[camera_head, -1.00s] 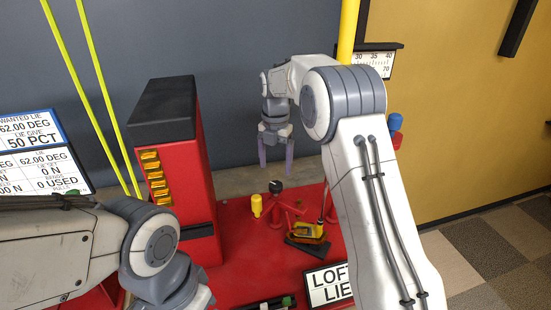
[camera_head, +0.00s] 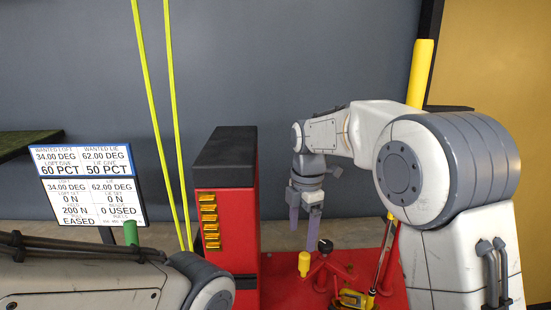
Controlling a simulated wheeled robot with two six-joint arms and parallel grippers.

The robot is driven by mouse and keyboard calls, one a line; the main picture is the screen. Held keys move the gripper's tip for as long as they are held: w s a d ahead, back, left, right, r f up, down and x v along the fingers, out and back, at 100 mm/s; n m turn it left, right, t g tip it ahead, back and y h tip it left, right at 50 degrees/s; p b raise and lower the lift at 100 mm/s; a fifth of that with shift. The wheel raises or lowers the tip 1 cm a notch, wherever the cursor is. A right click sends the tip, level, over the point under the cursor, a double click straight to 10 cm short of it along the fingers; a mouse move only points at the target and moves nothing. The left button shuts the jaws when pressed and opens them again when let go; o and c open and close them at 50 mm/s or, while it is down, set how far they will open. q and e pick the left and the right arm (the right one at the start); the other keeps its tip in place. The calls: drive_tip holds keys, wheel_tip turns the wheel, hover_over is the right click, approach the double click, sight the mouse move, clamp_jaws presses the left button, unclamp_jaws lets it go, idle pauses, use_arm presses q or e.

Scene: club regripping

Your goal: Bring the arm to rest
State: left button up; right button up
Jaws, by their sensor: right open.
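My right arm comes in from the lower right, and its gripper (camera_head: 303,226) hangs fingers down with the jaws open and nothing between them. It is above the red base (camera_head: 282,283), near a red clamp fixture (camera_head: 325,266) with a black-topped knob and a yellow cylinder (camera_head: 304,263). A club's yellow-and-black head (camera_head: 353,299) sits low on the base, its shaft (camera_head: 385,252) leaning up to the right, partly hidden by my right arm. My left arm crosses the lower left; its gripper is out of view.
A red cabinet (camera_head: 226,240) with a black top and yellow tabs stands left of the right gripper. A sign board (camera_head: 90,186) with readings stands further left. Two thin yellow-green lines (camera_head: 170,125) and a yellow post (camera_head: 420,75) rise behind.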

drive_tip(key=s+a+f+m+b, duration=0.1)
drive_tip(key=s+a+m, duration=0.2)
drive_tip(key=s, duration=0.4)
drive_tip(key=s+a+f+m+b, duration=0.1)
drive_tip(key=s+a+f+m, duration=0.2)
drive_tip(key=s, duration=0.4)
drive_tip(key=s+d+f+m, duration=0.1)
drive_tip(key=s+m, duration=0.3)
drive_tip(key=s, duration=0.4)
drive_tip(key=s+d+f+m+b, duration=0.1)
drive_tip(key=s+f+m, duration=0.3)
drive_tip(key=s, duration=0.3)
drive_tip(key=shift+s+f+m+y, duration=0.3)
drive_tip(key=shift+s+m, duration=0.05)
drive_tip(key=shift+m, duration=0.35)
